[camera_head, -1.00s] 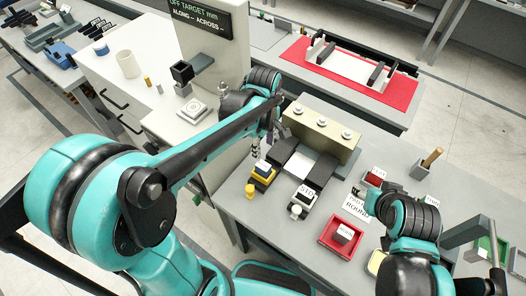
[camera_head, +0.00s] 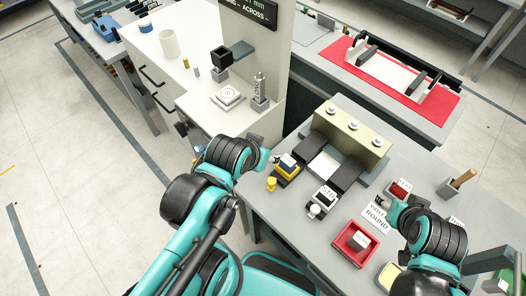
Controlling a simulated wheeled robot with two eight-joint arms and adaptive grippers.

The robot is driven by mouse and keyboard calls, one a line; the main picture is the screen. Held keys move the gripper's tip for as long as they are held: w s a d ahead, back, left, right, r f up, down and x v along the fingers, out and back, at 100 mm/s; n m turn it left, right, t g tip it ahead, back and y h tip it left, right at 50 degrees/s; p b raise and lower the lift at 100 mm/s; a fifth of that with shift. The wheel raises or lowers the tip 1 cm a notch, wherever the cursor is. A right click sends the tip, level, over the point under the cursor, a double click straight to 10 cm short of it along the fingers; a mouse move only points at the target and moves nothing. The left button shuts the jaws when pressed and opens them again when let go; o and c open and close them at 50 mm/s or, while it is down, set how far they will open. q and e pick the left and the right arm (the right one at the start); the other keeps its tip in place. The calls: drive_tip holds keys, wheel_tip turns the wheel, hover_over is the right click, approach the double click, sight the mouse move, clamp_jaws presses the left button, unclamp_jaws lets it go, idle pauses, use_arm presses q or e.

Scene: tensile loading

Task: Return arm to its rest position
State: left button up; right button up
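My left arm comes in from the bottom and is folded back over the near left edge of the table. Its gripper (camera_head: 271,158) is small and mostly hidden by its own wrist, near the yellow block (camera_head: 285,170); I cannot tell its opening. My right gripper (camera_head: 388,200) is low over the table, beside the printed card (camera_head: 376,217) and the red block (camera_head: 399,188). Its fingers are too small and covered to judge.
The beige fixture (camera_head: 351,135) stands at the table's back. The STD block (camera_head: 323,197) and a red tray (camera_head: 351,250) are in front. A wooden-handled tool (camera_head: 463,177) stands at right. A back bench holds a red mat (camera_head: 424,103). Floor at left is clear.

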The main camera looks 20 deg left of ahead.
wheel_tip(320, 180, down, 13)
drive_tip(key=b, duration=1.2)
drive_tip(key=shift+r+b, duration=0.2)
drive_tip(key=shift+b, duration=0.15)
